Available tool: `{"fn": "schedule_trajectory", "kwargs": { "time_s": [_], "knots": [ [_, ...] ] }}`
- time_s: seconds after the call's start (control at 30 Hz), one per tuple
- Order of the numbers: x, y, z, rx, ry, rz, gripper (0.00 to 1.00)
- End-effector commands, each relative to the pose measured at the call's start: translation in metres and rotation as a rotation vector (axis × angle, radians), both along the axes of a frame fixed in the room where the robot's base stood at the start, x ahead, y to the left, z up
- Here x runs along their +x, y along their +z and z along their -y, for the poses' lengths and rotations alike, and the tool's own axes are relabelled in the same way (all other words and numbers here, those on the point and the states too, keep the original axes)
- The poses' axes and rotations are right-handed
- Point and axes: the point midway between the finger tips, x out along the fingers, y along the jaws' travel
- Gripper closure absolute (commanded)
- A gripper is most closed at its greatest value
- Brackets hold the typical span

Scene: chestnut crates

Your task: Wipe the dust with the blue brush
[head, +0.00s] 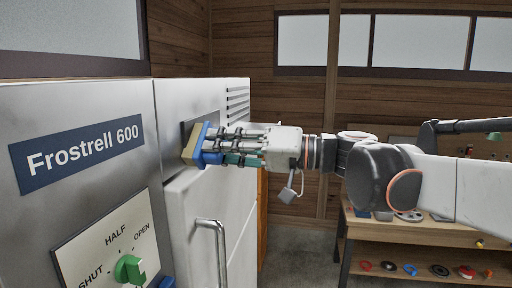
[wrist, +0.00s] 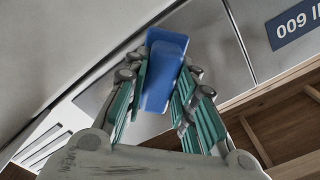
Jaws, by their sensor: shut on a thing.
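The blue brush (head: 206,152) has a tan bristle face turned to the steel panel of the Frostrell 600 machine. My gripper (head: 214,146) is shut on the brush, reaching in from the right. In the wrist view the blue brush body (wrist: 163,72) sits between the green-sided fingers of my gripper (wrist: 160,80). A darker grey patch (head: 208,122) shows on the panel behind the brush; it may be the dust. The brush is at or very close to the panel, and I cannot tell whether the bristles touch. The brush and fingers hide part of the patch.
The Frostrell machine (head: 60,110) fills the left, with a green knob (head: 129,270) and a metal door handle (head: 221,245) below the brush. A wooden workbench (head: 420,233) with small parts stands at the right. A sign (wrist: 297,24) shows in the wrist view.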

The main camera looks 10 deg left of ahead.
Motion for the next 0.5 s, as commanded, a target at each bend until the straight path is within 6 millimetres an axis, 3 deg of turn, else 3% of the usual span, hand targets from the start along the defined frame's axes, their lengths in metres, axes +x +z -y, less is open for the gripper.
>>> {"fn": "schedule_trajectory", "kwargs": {
  "time_s": [0.27, 0.5],
  "knots": [
    [0.005, 0.000, 0.000, 0.000, 0.000, 0.000, 0.94],
    [0.024, 0.000, 0.003, 0.000, -0.001, 0.000, 0.94]
  ]
}}
